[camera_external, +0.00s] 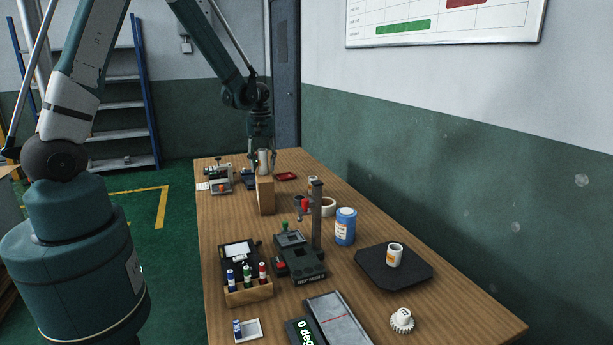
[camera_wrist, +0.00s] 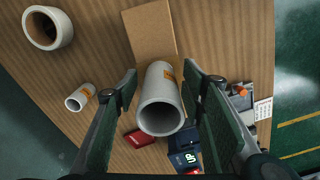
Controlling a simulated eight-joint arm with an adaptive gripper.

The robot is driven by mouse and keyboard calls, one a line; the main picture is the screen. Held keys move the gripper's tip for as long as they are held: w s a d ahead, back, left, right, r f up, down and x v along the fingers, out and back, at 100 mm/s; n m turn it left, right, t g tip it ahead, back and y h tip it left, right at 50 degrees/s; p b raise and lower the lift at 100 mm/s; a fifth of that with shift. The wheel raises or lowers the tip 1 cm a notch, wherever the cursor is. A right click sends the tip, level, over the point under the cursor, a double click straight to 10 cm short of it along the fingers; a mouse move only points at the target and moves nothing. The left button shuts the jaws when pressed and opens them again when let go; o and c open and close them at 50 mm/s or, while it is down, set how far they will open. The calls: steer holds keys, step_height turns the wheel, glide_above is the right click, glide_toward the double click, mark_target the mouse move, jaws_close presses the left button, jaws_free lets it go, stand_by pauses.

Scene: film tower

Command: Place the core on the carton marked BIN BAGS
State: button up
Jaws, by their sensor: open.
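A pale grey tubular core (camera_wrist: 160,100) with an orange label stands between my fingers in the wrist view, its open end facing the camera. In the external view the core (camera_external: 263,160) appears upright on top of a tall brown carton (camera_external: 266,196). The carton's plain cardboard (camera_wrist: 153,33) also shows behind the core in the wrist view; no lettering is readable. My gripper (camera_wrist: 160,82) is open, with one finger on each side of the core and visible gaps. In the external view my gripper (camera_external: 262,147) is directly above the core, partly hidden by the arm.
A white ring-shaped roll (camera_wrist: 47,27) and a smaller labelled tube (camera_wrist: 80,97) stand beside the carton. A red tray (camera_external: 286,176) and a small machine (camera_external: 219,180) are near the far end. A drill-like stand (camera_external: 316,220), blue tub (camera_external: 346,227) and black tray (camera_external: 372,273) are nearer.

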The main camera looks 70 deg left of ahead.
steer(key=shift+r, duration=0.1)
step_height(320, 180, up, 12)
steer(key=shift+p, duration=0.35)
stand_by(0.5)
stand_by(0.6)
steer(key=s+d+r+m+t+y, duration=0.1)
steer(key=s+d+r+m+t, duration=0.15)
steer(key=d+r, duration=0.5)
steer(key=s+d+r+m+t, duration=0.15)
steer(key=d+r+m, duration=0.3)
steer(key=d, duration=0.65)
steer(key=s+d+r+m+t+h, duration=0.1)
steer(key=s+d+r+m+t, duration=0.2)
steer(key=s+d, duration=1.1)
steer(key=d+m, duration=0.3)
steer(key=shift+d+r+m, duration=0.15)
steer(key=shift+d+m, duration=0.1)
steer(key=shift+m, duration=0.05)
